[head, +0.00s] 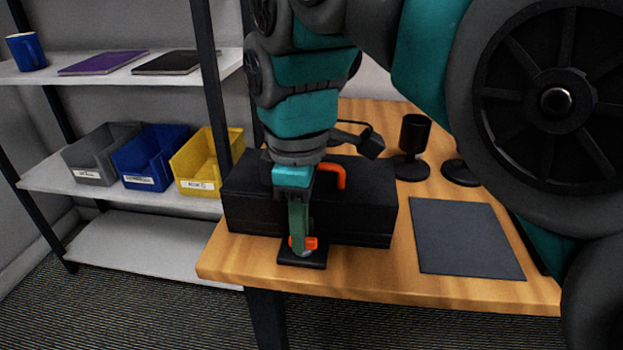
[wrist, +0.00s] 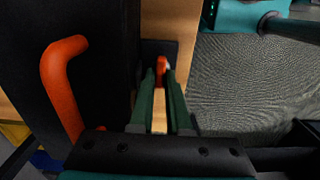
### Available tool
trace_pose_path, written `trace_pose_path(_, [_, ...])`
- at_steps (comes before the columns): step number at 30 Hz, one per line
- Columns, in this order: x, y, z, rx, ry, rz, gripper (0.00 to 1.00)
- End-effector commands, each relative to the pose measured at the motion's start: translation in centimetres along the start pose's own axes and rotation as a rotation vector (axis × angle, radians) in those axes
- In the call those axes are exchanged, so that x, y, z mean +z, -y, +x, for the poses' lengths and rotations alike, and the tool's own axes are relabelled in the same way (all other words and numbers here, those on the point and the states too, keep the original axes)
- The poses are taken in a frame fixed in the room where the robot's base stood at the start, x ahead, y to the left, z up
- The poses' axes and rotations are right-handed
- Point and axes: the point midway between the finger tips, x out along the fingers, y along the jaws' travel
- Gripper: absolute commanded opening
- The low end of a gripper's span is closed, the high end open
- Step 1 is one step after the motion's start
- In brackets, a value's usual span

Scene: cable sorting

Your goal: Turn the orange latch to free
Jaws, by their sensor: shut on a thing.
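The orange latch (head: 310,242) sits on a small black base plate (head: 302,260) at the front edge of the wooden table. My gripper (head: 302,246) points down in front of the black box and is shut on the latch. In the wrist view the latch (wrist: 161,66) shows as an orange piece between the tips of my two green fingers (wrist: 161,84). The fingers hide part of the latch, so its exact angle is hard to tell.
A black box (head: 355,212) with an orange handle (head: 330,170) stands directly behind my gripper. A dark mat (head: 465,240) lies on the table (head: 390,278) to the right. A black cup-shaped object (head: 414,135) stands behind. Shelves with grey, blue and yellow bins (head: 205,165) stand left.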

Motion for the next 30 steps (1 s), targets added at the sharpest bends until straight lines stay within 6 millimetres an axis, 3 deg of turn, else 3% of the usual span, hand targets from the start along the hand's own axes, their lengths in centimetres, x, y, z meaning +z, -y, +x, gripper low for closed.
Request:
trace_pose_path(7, [-0.1,0.0,-0.1,0.003,-0.003,0.000,0.00])
trace_pose_path(8, [-0.1,0.0,-0.1,0.003,-0.003,0.000,0.18])
trace_pose_path(11, [-0.1,0.0,-0.1,0.002,-0.003,0.000,0.28])
trace_pose_path(22, [0.0,0.0,-0.4,0.001,-0.001,-0.001,0.28])
trace_pose_path(30, [-0.1,-0.1,-2.7,0.004,-0.004,-0.001,0.28])
